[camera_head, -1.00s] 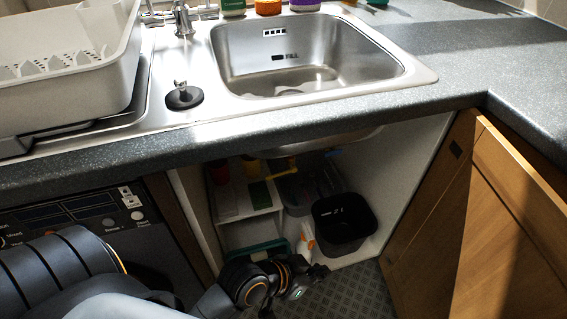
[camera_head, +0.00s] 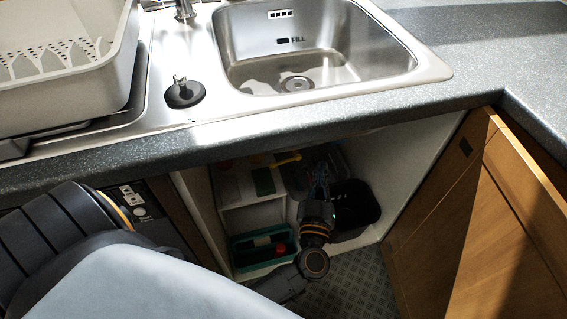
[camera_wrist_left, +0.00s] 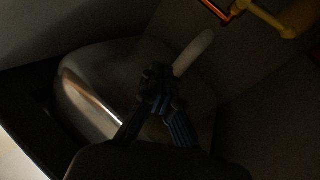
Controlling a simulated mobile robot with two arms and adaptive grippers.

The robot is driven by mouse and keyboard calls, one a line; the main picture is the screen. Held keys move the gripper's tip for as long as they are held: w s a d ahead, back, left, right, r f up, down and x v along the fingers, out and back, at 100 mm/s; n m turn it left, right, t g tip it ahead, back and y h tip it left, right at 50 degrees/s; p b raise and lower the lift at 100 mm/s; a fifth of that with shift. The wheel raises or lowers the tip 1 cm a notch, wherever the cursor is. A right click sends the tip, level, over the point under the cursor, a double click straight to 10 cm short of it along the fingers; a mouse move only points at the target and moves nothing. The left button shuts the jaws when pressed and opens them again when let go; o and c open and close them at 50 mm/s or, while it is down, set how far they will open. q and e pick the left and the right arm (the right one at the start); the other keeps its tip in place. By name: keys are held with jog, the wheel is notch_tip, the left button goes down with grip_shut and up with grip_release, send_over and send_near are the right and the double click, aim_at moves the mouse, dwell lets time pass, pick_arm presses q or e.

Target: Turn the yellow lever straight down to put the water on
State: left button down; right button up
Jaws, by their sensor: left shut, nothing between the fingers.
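The yellow lever (camera_head: 286,159) shows under the counter edge, inside the open cabinet, and lies roughly sideways, a little tilted. In the left wrist view the yellow lever (camera_wrist_left: 268,17) is at the top right, beside an orange-lit pipe (camera_wrist_left: 216,10). My left gripper (camera_head: 318,178) is inside the cabinet, to the right of the lever and slightly lower, apart from it. In the left wrist view its fingers (camera_wrist_left: 155,88) are together and empty, before a shiny rounded metal surface (camera_wrist_left: 95,105). The lever's far end is hard to see. My right gripper is not in view.
A black bin (camera_head: 362,205) stands behind my left wrist. A shelf unit (camera_head: 228,190) with a green tray (camera_head: 240,262) is at the cabinet's left. The counter edge (camera_head: 200,150) overhangs the opening. A wooden door (camera_head: 465,220) is at the right.

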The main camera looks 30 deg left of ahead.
pick_arm(q)
jog(key=s+a+f+n+g+y, duration=0.4)
jog(key=a+f+g+y, duration=0.1)
jog(key=f+g, duration=0.1)
jog(key=b, duration=0.1)
send_over(283, 163)
jog(key=s+a+v, duration=0.1)
jog(key=v, duration=0.3)
jog(key=f, duration=0.1)
jog(key=w+f+b, duration=0.1)
jog(key=f+b, duration=0.1)
jog(key=f, duration=0.1)
jog(key=shift+w+a+f, duration=0.1)
jog(key=shift+w+a, duration=0.05)
jog(key=shift+w, duration=0.15)
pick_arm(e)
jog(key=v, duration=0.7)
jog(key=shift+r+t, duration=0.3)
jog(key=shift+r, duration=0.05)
pick_arm(q)
jog(key=shift+a, duration=0.1)
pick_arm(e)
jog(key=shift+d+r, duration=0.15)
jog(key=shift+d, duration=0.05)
pick_arm(q)
jog(key=shift+f+p, duration=0.15)
jog(key=shift+p, duration=0.15)
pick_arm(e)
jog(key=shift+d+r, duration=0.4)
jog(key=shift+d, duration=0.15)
